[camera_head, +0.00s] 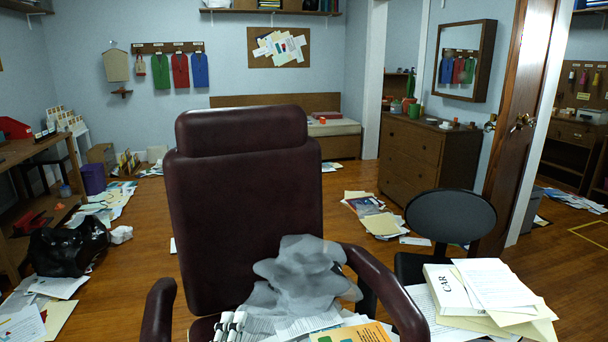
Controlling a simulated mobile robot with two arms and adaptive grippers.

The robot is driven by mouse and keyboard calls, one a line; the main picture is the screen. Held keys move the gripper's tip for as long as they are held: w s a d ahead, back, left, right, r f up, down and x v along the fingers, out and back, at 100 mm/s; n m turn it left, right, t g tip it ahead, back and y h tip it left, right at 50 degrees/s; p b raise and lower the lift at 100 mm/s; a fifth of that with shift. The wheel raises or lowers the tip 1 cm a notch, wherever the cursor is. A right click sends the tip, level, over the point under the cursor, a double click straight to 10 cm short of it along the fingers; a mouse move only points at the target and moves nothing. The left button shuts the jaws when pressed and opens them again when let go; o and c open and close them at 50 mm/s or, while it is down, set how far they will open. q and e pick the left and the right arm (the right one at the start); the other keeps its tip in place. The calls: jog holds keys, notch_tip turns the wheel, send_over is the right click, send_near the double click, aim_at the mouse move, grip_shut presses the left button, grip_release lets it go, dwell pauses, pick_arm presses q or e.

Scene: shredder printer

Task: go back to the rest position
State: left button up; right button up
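Paper piles lie on the floor at left (45,310) and right. A black bag (68,248) sits at left. Bare floor shows left of the chair.

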pick_arm(q)
jog(key=s+a+f+n+g+y, duration=0.3)
jog(key=s+a+f+n+g, duration=0.15)
jog(key=f, duration=0.25)
jog(key=s+a+f+n+g+y, duration=0.2)
jog(key=s+a+f+n+g, duration=0.1)
jog(key=s+a+f+n, duration=0.25)
jog(key=s+f+n+g+h, duration=0.1)
jog(key=s+f+n+g, duration=0.4)
jog(key=s+f+g, duration=0.65)
jog(key=s+f+t, duration=0.1)
jog(key=s+f, duration=0.2)
jog(key=f, duration=1.2)
jog(key=s+f+t, duration=0.1)
jog(key=s+f, duration=0.2)
jog(key=f, duration=1.1)
jog(key=s+a+r+p, duration=0.1)
jog(key=s+p, duration=0.5)
jog(key=p, duration=0.1)
jog(key=s+a+r+g+p, duration=0.1)
jog(key=s+a+r+p, duration=0.1)
jog(key=s+p, duration=0.5)
jog(key=shift+s+r+m, duration=0.3)
pick_arm(e)
jog(key=s+d+r+g, duration=0.1)
jog(key=s+r, duration=0.3)
jog(key=s, duration=0.8)
jog(key=shift+s+d+r, duration=0.25)
jog(key=shift+d+r, duration=0.05)
jog(key=shift+d, duration=0.4)
